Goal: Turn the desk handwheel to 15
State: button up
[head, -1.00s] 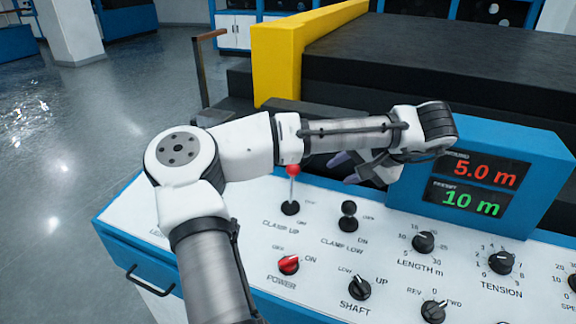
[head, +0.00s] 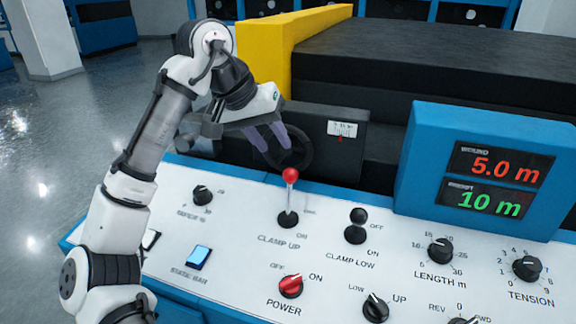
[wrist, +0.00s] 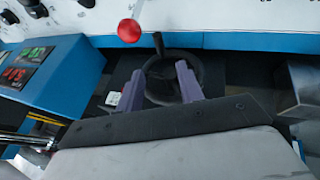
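The desk handwheel (head: 307,149) is a dark wheel on the black housing behind the control panel. In the wrist view the handwheel (wrist: 162,72) shows between my fingers, with a dark handle sticking up from its rim. A white scale plate (head: 342,129) with a small red mark sits right of the wheel; its figures are too small to read. My gripper (head: 274,140) has two purple fingers spread apart at the wheel. In the wrist view my gripper (wrist: 158,82) is open, with the fingers on either side of the wheel's middle; I cannot tell whether they touch it.
The red-knobbed clamp-up lever (head: 289,195) stands close in front of the wheel. The clamp-low lever (head: 356,226) is to its right. A blue display box (head: 425,150) reads 5.0 m and 10 m. A yellow frame (head: 262,62) rises behind.

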aim_at(289, 167)
jog(key=x, duration=0.9)
jog(key=shift+p, duration=0.3)
grip_shut()
